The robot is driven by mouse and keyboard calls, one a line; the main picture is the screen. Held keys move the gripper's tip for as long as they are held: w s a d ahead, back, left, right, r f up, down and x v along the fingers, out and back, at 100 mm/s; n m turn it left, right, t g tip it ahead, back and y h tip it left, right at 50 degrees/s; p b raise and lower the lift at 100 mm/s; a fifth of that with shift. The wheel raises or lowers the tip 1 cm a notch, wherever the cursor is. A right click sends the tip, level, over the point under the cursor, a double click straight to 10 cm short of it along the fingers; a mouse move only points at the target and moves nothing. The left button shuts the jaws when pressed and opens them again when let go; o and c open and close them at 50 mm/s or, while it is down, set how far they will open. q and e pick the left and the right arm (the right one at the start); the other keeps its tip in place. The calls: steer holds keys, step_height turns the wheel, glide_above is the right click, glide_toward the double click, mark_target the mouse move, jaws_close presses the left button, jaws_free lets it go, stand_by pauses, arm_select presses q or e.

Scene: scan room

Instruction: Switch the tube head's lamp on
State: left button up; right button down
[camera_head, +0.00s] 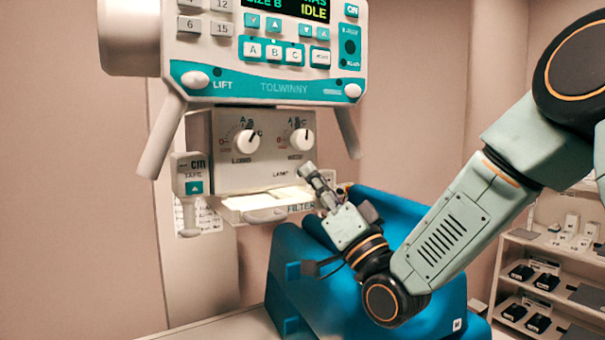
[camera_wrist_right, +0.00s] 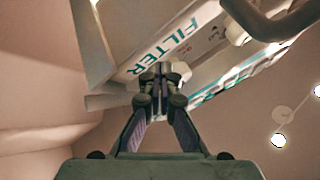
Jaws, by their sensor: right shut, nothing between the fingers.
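The tube head (camera_head: 265,50) hangs in the upper middle of the head view, with a teal and white button panel and a screen reading IDLE. Below it is a grey box (camera_head: 230,175) with two white knobs, the left knob (camera_head: 246,141) and the right knob (camera_head: 302,139). My right gripper (camera_head: 306,171) is shut and empty, at the box's lower right; contact cannot be told. In the wrist view its fingertips (camera_wrist_right: 160,72) are close to the FILTER lettering. My left gripper is out of view.
A filter tray (camera_head: 235,214) with a handle juts out under the box. A tape holder (camera_head: 191,173) hangs at its left. Slanted handles flank the box. A blue padded form (camera_head: 285,255) stands below my right arm. Shelves (camera_head: 510,240) stand at the right.

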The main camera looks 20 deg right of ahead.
steer(key=shift+s, duration=0.35)
steer(key=s, duration=0.5)
steer(key=shift+d+p, duration=0.4)
steer(key=shift+w, duration=0.1)
stand_by(0.4)
stand_by(0.3)
